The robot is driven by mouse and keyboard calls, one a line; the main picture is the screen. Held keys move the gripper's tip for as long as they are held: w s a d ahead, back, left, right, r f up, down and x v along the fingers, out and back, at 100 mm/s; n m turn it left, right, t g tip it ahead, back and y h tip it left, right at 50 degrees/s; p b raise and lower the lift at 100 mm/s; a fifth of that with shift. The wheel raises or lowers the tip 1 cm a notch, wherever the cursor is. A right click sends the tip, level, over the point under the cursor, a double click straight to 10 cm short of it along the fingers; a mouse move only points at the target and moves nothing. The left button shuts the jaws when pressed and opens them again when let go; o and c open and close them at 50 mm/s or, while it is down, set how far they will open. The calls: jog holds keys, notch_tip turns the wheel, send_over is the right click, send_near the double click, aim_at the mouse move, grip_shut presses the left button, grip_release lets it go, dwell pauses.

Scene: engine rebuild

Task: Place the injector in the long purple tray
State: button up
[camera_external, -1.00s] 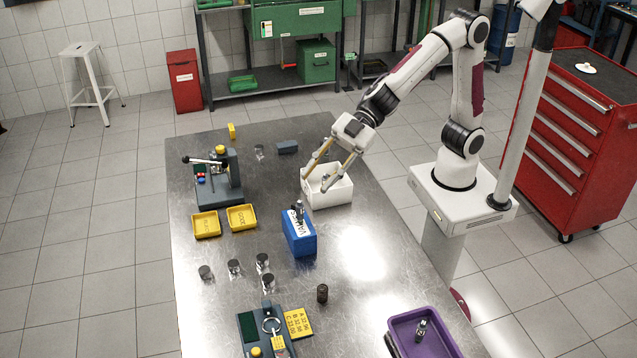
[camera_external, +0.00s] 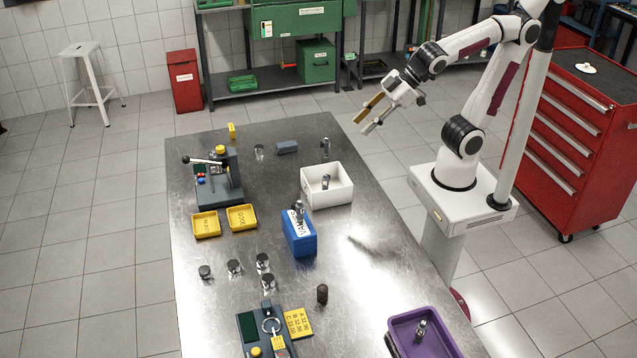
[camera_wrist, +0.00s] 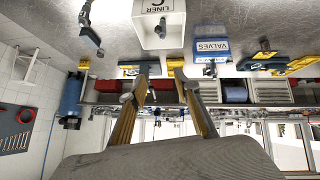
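The long purple tray (camera_external: 395,320) lies at the front right of the table in the external view. A small metal part (camera_external: 421,328) stands in it. Another small metal part (camera_external: 325,182) is in the white box (camera_external: 340,195). A third (camera_external: 325,146) stands behind that box. I cannot tell which one is the injector. My gripper (camera_external: 366,120) is raised above the table's right edge, to the right of the white box. Its fingers are apart and empty. The wrist view shows the open fingers (camera_wrist: 160,75) and the white box labelled LINER C (camera_wrist: 175,30).
A blue VALVES box (camera_external: 300,240) with a metal part on top stands mid-table. Yellow trays (camera_external: 207,226), a lever press (camera_external: 222,182), several dark-capped pieces and a gauge station (camera_external: 258,333) occupy the left side. The table between the blue box and its right edge is clear.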

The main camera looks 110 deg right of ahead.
jog(key=s+a+f+m+g+y, duration=0.1)
jog(key=s+f+g, duration=0.2)
jog(key=s, duration=1)
notch_tip(320, 180, down, 2)
jog(key=shift+s+a+f, duration=0.1)
jog(key=shift+s+a, duration=0.05)
